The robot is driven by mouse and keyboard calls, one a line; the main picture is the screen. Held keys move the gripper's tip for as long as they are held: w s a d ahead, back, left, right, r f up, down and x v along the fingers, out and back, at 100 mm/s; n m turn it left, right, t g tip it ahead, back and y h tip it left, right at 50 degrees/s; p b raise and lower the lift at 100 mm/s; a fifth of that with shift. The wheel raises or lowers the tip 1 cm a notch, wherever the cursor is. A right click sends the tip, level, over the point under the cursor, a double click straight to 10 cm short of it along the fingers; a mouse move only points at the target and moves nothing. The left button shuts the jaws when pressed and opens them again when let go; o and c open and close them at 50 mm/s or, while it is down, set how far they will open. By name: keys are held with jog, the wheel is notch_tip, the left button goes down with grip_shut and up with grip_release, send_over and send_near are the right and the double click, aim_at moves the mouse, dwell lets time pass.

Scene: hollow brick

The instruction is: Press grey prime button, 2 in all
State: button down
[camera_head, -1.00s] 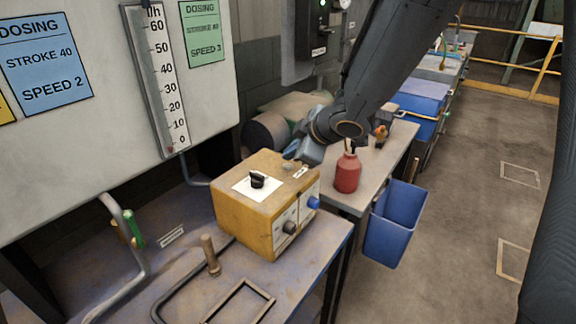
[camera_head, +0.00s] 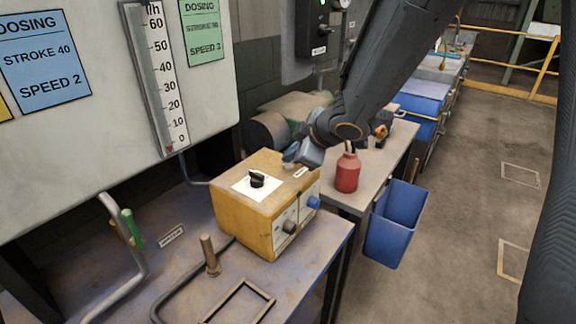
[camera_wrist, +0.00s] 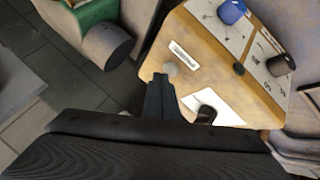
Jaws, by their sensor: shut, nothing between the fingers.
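The yellow pump box (camera_head: 235,208) stands on the bench. The grey prime button (camera_wrist: 170,68) is a small round cap on its top, beside a white label (camera_wrist: 184,54). My gripper (camera_wrist: 160,78) is shut and empty, with its tips right beside or over the button's near edge in the wrist view. I cannot tell whether they touch it. In the head view my gripper (camera_head: 289,162) points down at the box's back right corner and hides the button.
A black knob (camera_head: 257,179) stands on a white plate on the box top. Dark and blue knobs (camera_head: 313,203) stick out of its front. A red bottle (camera_head: 347,173) stands close to the right. A wooden-handled post (camera_head: 209,253) rises in front.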

aim_at(291, 167)
jog(key=shift+f+b, duration=0.35)
jog(key=shift+f, duration=0.1)
dwell(0.6)
jog(key=shift+r, duration=0.15)
jog(key=shift+r+p, duration=0.75)
jog(key=shift+p, duration=0.35)
notch_tip(291, 167, up, 5)
jog(key=p, duration=0.5)
jog(key=shift+p, duration=0.4)
